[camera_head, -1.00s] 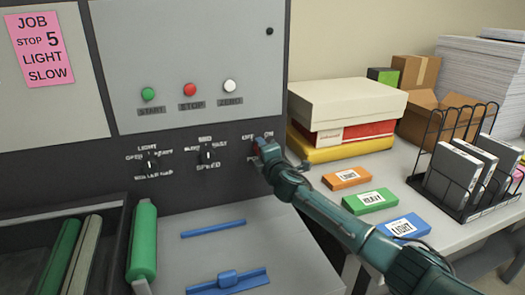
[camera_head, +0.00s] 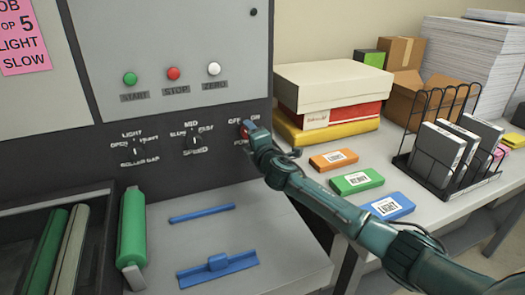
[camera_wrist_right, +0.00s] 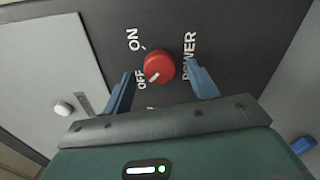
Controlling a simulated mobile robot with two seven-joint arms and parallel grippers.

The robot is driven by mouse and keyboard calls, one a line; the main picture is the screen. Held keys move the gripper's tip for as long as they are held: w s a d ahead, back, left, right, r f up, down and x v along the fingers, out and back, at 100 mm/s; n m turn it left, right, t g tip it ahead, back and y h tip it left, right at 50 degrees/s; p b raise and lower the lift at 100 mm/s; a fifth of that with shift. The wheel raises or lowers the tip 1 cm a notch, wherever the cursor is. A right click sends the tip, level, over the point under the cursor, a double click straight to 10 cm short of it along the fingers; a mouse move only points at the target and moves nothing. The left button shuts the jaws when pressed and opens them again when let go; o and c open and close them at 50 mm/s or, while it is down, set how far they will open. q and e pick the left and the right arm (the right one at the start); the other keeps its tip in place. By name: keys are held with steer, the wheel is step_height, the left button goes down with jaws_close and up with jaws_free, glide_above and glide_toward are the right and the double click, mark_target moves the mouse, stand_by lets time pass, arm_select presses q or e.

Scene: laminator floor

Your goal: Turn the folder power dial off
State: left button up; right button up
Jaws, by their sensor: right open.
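The red power dial (camera_wrist_right: 159,66) is on the machine's dark panel, with ON, OFF and POWER printed around it in the right wrist view. Its white mark is on the side toward the OFF label. In the head view, a bit of the dial's red (camera_head: 244,131) shows behind my right gripper (camera_head: 252,137), which hides most of it. In the right wrist view, my right gripper (camera_wrist_right: 162,86) is open, with one blue finger to each side of the dial. I cannot tell whether the fingers touch it. My left gripper is not in view.
The speed dial (camera_head: 194,141) and roller gap dial (camera_head: 137,151) are left of the power dial. START, STOP and ZERO buttons (camera_head: 214,69) are above. Stacked boxes (camera_head: 333,88), three small cartons (camera_head: 357,182) and a wire rack (camera_head: 455,150) stand on the right table.

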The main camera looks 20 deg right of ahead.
steer(key=s, duration=1.1)
steer(key=shift+d+r+b, duration=0.2)
steer(key=shift+b, duration=0.2)
